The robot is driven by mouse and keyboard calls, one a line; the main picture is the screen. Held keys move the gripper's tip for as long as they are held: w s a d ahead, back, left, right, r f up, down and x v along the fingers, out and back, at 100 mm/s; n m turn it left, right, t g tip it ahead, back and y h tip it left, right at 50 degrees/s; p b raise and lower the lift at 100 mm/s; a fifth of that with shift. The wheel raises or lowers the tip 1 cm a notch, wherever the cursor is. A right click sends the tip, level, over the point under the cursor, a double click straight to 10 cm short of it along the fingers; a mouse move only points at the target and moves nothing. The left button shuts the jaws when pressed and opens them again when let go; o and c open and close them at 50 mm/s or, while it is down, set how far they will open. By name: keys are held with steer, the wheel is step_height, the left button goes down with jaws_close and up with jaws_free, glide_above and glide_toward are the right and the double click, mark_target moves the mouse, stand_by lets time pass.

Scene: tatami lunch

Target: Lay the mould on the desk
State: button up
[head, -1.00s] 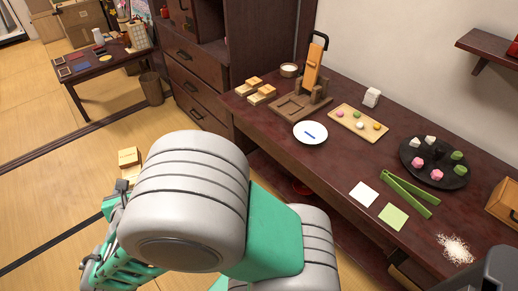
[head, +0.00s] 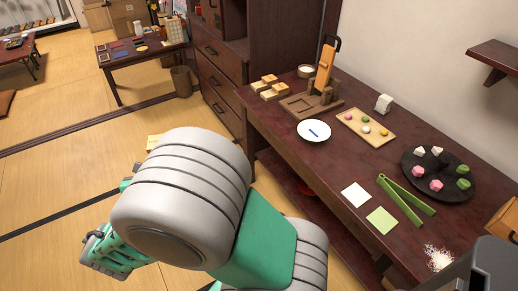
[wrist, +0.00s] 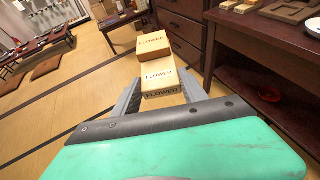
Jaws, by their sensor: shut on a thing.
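The mould (wrist: 160,78) is a pale wooden, two-part block marked FLOWER. In the wrist view it sits between the fingers of my gripper (wrist: 163,85), which is shut on it, with the second block (wrist: 153,44) just beyond. In the head view only a small yellow piece of the mould (head: 154,142) shows above my arm, and the gripper is hidden. A low dark desk (head: 155,54) stands at the back left, apart from the mould, with cards and small items on it.
A long dark counter (head: 300,150) on the right holds a wooden press (head: 325,75), a white plate (head: 314,131), green tongs (head: 405,195) and a black plate (head: 420,170). A waste bin (head: 181,82) stands beside the low desk. The tatami floor (head: 50,170) at the left is open.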

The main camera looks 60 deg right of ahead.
steer(key=s+d+r+m+g+h+b, duration=0.15)
steer(key=s+d+m+g, duration=0.35)
steer(key=s+d, duration=0.6)
steer(key=s+d+m+g+h+b, duration=0.15)
steer(key=s+d+m+g, duration=0.35)
steer(key=s+d, duration=0.7)
steer(key=m+g+b, duration=0.4)
steer(key=g+b, duration=0.1)
glide_above(330, 166)
step_height(330, 166, down, 10)
steer(key=shift+a+r, duration=0.15)
steer(key=shift+r, duration=0.1)
steer(key=f, duration=0.1)
steer(key=f+b, duration=0.1)
steer(key=f, duration=0.1)
steer(key=shift+d+b, duration=0.25)
steer(key=shift+b, duration=0.1)
steer(key=shift+f, duration=0.35)
steer(key=shift+r, duration=0.15)
